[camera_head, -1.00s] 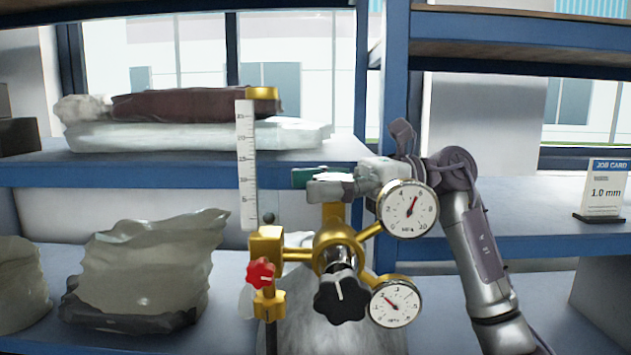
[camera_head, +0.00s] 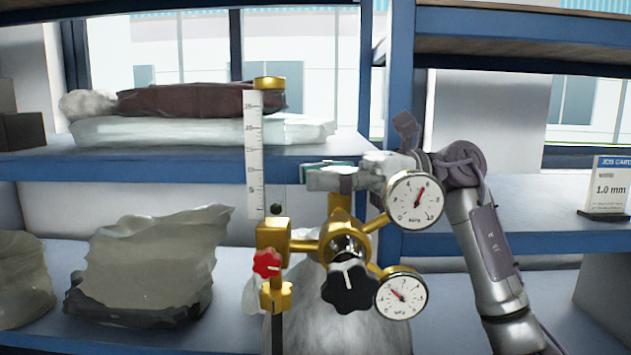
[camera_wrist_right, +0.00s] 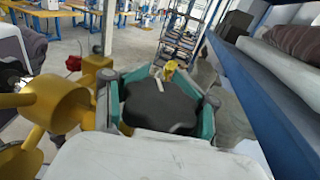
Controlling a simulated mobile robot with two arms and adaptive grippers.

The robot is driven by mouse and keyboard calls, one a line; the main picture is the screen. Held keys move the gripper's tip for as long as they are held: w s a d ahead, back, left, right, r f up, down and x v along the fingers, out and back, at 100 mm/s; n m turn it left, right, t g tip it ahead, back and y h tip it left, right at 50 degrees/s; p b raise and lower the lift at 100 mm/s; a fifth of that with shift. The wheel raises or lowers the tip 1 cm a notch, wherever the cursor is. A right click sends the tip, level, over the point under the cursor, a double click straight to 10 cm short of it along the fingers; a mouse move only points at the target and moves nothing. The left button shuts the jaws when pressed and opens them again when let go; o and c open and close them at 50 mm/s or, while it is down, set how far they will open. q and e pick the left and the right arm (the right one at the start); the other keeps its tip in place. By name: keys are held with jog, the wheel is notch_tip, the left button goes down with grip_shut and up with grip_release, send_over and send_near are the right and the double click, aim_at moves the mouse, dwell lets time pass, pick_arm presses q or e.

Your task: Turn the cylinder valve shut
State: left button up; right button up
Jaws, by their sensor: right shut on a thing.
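The gas cylinder (camera_head: 330,330) stands in front of the shelves, with a brass regulator (camera_head: 335,240) on top. My right gripper (camera_head: 325,176) is above the regulator. In the right wrist view, its teal fingers (camera_wrist_right: 160,110) are closed around a dark lobed cylinder valve knob (camera_wrist_right: 158,100). That knob is mostly hidden by the gripper in the head view. A black regulator knob (camera_head: 349,287) faces me below, untouched. The upper gauge (camera_head: 415,199) and lower gauge (camera_head: 401,295) sit to its right. A small red knob (camera_head: 267,264) is at the left. My left gripper is not in view.
A clear flow tube with a scale (camera_head: 254,155) rises left of the gripper. Blue shelves (camera_head: 200,167) behind hold wrapped rolls (camera_head: 190,101) and bagged material (camera_head: 150,260). A job card (camera_head: 612,185) stands at right.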

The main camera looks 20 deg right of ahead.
jog(key=m+t, duration=0.1)
jog(key=m+t+b, duration=0.1)
jog(key=t, duration=0.1)
jog(key=m+t+b, duration=0.1)
jog(key=shift+w+d+t+h, duration=0.2)
jog(key=shift+w+t+h, duration=0.1)
jog(key=shift+w, duration=0.05)
jog(key=shift+w+d+r+m+t+h+b, duration=0.15)
jog(key=shift+m+t+h+b, duration=0.3)
jog(key=shift+m+t+h, duration=0.5)
jog(key=shift+w+d+f+m+t+h+b, duration=0.1)
jog(key=shift+w+m+t+h+b, duration=0.25)
jog(key=shift+m+t, duration=0.75)
jog(key=shift+w+d+r+m+t+h+b, duration=0.1)
jog(key=shift+m+t+h+b, duration=0.55)
jog(key=shift+t, duration=0.8)
jog(key=o, duration=0.8)
jog(key=shift+o, duration=1)
jog(key=shift+s+d, duration=0.2)
jog(key=shift+d, duration=0.05)
